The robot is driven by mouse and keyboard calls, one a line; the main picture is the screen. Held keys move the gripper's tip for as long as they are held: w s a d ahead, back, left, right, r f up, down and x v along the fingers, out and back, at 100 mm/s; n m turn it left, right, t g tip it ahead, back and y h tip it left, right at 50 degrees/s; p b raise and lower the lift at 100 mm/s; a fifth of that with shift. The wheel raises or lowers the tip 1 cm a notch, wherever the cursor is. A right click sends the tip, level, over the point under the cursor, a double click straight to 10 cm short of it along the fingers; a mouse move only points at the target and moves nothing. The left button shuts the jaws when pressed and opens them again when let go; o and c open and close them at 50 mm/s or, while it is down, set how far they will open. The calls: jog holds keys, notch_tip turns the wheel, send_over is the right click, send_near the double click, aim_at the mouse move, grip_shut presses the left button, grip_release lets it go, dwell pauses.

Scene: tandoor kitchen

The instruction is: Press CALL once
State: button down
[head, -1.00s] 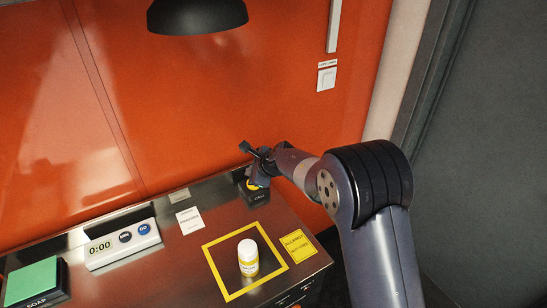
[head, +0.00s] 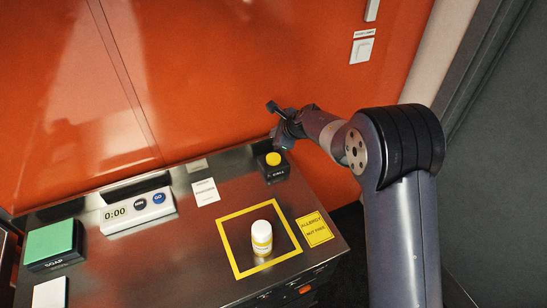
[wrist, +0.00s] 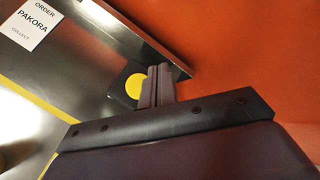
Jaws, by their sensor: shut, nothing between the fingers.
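The CALL button is a yellow round cap (head: 273,158) on a small black box (head: 274,174) lettered CALL, at the back right of the steel counter. The cap (wrist: 134,86) also shows in the wrist view, just left of my fingers and partly hidden by them. My gripper (head: 284,139) is shut and empty, just behind and above the box in the head view. The whole top of the cap shows there, with the fingers apart from it. My shut fingers (wrist: 156,85) also show in the wrist view.
A white pill bottle (head: 262,238) stands in a yellow square outline beside a yellow allergy card (head: 314,229). A white timer (head: 138,210) reading 0:00, an order card (head: 206,191) and a green-topped soap box (head: 54,244) are to the left. An orange wall (head: 200,70) rises behind.

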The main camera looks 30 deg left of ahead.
aim_at(276, 159)
notch_tip(276, 159, down, 8)
jog(key=b, duration=0.6)
jog(key=shift+f, duration=0.15)
dwell(1.6)
jog(key=shift+f+b, duration=0.4)
jog(key=shift+b, duration=0.05)
jog(key=shift+f+b, duration=0.4)
jog(key=shift+f, duration=0.1)
dwell(0.5)
jog(key=shift+r, duration=0.1)
jog(key=shift+r+p, duration=0.8)
notch_tip(276, 159, up, 5)
jog(key=p, duration=0.4)
jog(key=shift+p, duration=0.3)
